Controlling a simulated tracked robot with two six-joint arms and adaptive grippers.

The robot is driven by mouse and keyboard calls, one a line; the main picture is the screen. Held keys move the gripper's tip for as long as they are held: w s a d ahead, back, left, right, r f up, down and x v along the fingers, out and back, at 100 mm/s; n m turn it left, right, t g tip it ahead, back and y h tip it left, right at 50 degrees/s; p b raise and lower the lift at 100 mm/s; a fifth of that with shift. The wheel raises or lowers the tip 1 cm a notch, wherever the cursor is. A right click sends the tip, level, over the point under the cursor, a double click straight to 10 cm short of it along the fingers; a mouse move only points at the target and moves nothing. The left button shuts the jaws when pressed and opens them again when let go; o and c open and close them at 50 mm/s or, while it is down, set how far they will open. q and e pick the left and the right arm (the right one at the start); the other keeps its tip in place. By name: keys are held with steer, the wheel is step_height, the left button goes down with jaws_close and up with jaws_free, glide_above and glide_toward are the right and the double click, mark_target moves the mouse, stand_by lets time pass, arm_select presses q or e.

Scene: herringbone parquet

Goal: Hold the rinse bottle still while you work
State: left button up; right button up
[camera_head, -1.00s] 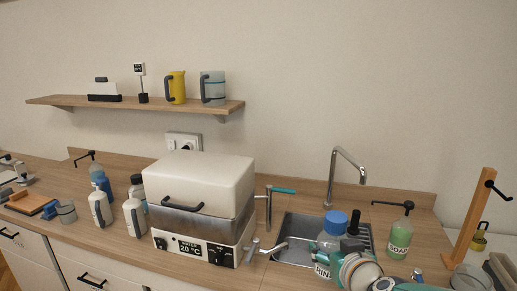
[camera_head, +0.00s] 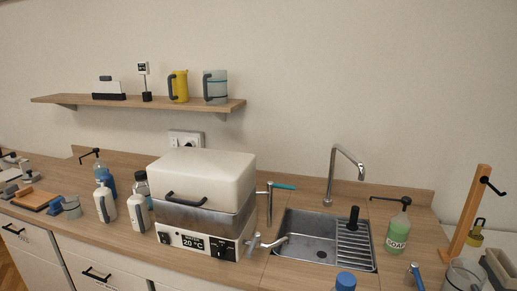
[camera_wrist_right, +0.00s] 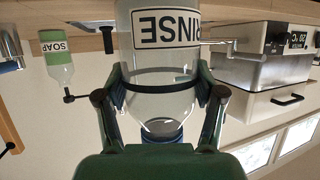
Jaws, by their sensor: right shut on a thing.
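The rinse bottle (camera_wrist_right: 163,68) is clear, with a white RINSE label and a blue cap. It fills the middle of the right wrist view, which is upside down. My right gripper (camera_wrist_right: 160,90) is shut on it, one finger on each side of the body. In the head view only its blue cap (camera_head: 346,281) shows, at the bottom edge in front of the sink; the rest is cut off. My left gripper is in neither current view.
The sink (camera_head: 310,232) is behind the cap. A green soap bottle (camera_head: 397,232) stands to its right, and a white water bath (camera_head: 205,185) reading 20 °C to its left. A wooden post (camera_head: 468,215) stands at the far right.

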step_height(320, 180, down, 10)
steer(key=s, duration=0.2)
steer(key=r, duration=0.1)
steer(key=w+r, duration=0.1)
steer(key=w+a+r, duration=0.1)
steer(key=shift+r+h, duration=0.2)
steer(key=shift+h, duration=0.1)
steer(key=shift+d+r, duration=0.15)
steer(key=shift+m, duration=0.3)
